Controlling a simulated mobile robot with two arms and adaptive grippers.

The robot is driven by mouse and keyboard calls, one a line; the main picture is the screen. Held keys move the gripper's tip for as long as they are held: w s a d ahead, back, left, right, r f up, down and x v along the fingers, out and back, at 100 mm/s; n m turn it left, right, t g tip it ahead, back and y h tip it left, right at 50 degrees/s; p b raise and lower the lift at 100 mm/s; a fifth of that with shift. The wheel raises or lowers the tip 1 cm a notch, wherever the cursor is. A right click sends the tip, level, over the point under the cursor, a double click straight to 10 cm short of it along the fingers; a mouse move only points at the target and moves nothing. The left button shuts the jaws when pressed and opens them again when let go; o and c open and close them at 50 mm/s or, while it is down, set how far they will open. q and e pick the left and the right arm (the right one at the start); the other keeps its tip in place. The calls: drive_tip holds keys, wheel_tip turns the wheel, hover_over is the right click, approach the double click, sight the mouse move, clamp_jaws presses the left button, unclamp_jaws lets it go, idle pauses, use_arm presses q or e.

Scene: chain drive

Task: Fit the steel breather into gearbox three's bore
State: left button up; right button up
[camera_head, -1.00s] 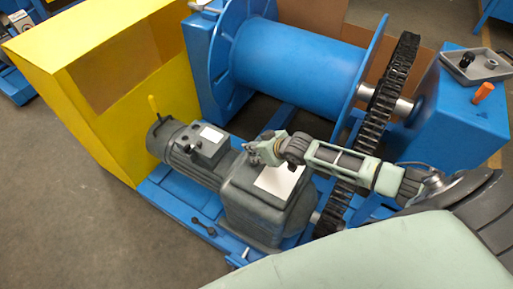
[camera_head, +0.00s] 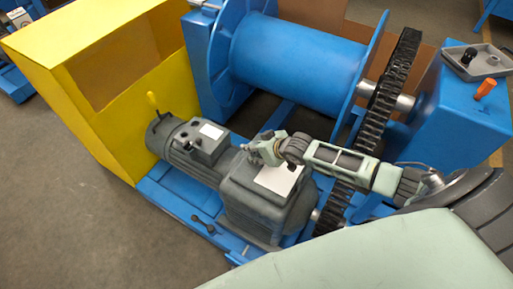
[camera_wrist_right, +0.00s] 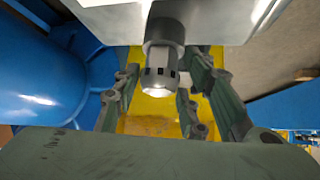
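The grey gearbox (camera_head: 262,212) with its motor stands on a blue base, a pale plate (camera_head: 278,182) on its top. My right gripper (camera_head: 257,151) is over the gearbox's far edge; its fingers are too small there to read. In the right wrist view, which looks inverted, the steel breather (camera_wrist_right: 160,72) has a dark collar and projects from a pale grey surface (camera_wrist_right: 205,18). My right gripper's fingers (camera_wrist_right: 158,108) are open on either side of it, with visible gaps. The bore is hidden, and I cannot tell how deep the breather sits. My left gripper is not in view.
A blue drum (camera_head: 295,60) and dark gear and chain (camera_head: 390,85) stand beyond and beside my arm. A yellow guard (camera_head: 95,75) is at left. A grey tray (camera_head: 490,62) and an orange-handled item (camera_head: 486,88) are on the blue housing at right.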

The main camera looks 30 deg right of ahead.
drive_tip(key=shift+o, duration=0.8)
drive_tip(key=v, duration=1.2)
